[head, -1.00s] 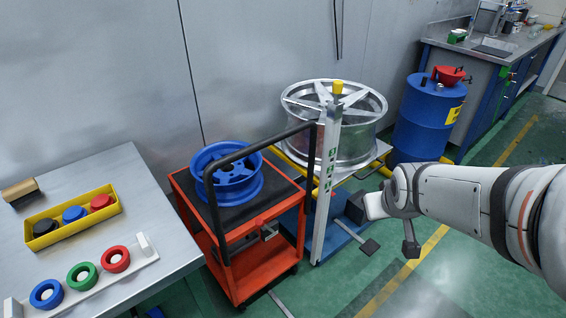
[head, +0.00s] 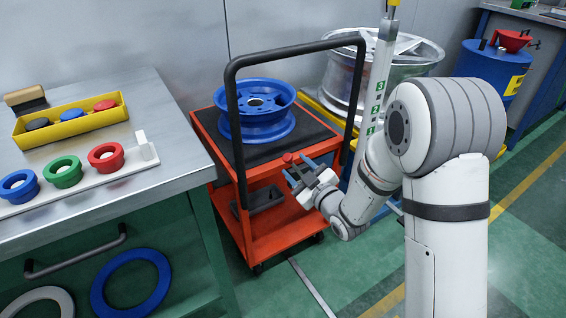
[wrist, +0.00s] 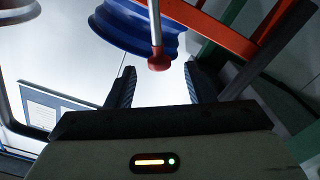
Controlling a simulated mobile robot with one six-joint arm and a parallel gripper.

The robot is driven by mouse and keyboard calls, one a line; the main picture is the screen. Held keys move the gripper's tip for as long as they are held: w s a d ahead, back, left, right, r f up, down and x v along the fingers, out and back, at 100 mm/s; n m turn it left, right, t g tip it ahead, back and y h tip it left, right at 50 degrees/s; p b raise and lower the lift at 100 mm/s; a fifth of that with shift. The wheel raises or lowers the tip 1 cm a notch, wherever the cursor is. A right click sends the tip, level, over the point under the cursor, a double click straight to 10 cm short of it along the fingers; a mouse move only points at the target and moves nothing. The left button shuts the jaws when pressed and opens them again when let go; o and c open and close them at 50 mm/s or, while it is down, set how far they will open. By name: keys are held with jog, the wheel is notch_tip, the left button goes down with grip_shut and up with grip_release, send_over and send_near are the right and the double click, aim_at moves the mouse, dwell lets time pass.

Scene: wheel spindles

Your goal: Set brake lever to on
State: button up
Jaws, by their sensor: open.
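The brake lever, a thin rod with a red knob (head: 287,158), stands at the near right of the orange cart (head: 268,230). In the wrist view its red knob (wrist: 159,62) hangs on a pale rod, between the fingertips as seen. My gripper (head: 301,172) is open, its two dark fingers close to the knob. In the wrist view the fingers of my gripper (wrist: 160,80) stand on either side below the knob, with gaps showing. I cannot tell how far the knob is in depth. No on or off marks are legible.
A blue wheel (head: 258,112) lies on the cart, behind its black handle (head: 232,130). A numbered post (head: 378,85) and a silver wheel (head: 415,52) stand to the right. The metal workbench (head: 165,170) is on the left. Green floor is open at the lower right.

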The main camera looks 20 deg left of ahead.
aim_at(285, 155)
jog(key=b+x, duration=0.1)
jog(key=x, duration=0.6)
jog(key=shift+r, duration=0.1)
jog(key=shift+c, duration=0.3)
grip_shut()
jog(key=shift+a, duration=0.15)
